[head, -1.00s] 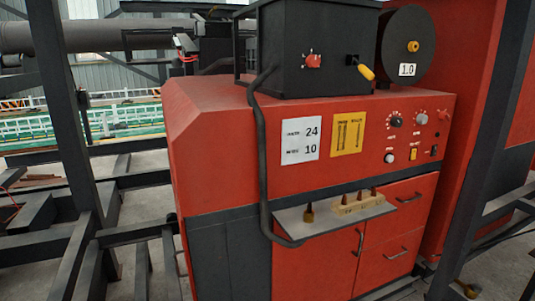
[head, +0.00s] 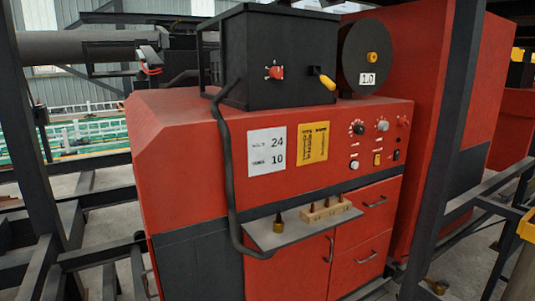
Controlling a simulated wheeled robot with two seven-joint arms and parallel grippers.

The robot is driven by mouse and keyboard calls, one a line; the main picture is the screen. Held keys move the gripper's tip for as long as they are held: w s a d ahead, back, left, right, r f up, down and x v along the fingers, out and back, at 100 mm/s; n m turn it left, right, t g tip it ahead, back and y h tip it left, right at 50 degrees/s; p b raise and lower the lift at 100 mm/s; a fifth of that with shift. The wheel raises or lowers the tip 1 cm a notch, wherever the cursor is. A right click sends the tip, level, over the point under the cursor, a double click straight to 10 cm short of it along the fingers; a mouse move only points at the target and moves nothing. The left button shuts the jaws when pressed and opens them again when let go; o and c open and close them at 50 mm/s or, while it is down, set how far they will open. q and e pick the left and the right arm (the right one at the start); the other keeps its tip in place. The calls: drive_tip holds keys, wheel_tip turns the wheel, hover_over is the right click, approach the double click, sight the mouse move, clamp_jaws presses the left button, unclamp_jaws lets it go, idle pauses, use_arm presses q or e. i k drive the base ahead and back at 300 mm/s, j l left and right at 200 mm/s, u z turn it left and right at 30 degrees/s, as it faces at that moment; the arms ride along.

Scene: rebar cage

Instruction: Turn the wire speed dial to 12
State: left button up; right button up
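The red welding machine (head: 190,190) stands in front of me. Its sloped front panel carries a black knob (head: 358,128) and a pale grey knob (head: 382,125), each with scale marks around it. The labels are too small to read, so I cannot tell which is the wire speed dial or what either points to. Below them are a white button (head: 354,165), a yellow button (head: 377,160) and a black switch (head: 396,155). A small red switch or knob (head: 402,121) is at the panel's right. Neither of my grippers is in view.
A white card (head: 267,147) reads 24 and 10, beside a yellow label (head: 313,143). A black feeder box (head: 275,60) and a spool marked 1.0 (head: 366,55) sit on top. A small shelf (head: 290,230) juts out below. Dark posts (head: 445,150) stand at both sides.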

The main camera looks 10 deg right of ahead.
sight(382, 125)
drive_tip(key=i+j+z, duration=0.15)
drive_tip(key=i, duration=0.35)
drive_tip(key=i+j+z, duration=0.1)
drive_tip(key=i+j, duration=0.3)
drive_tip(key=i, duration=0.1)
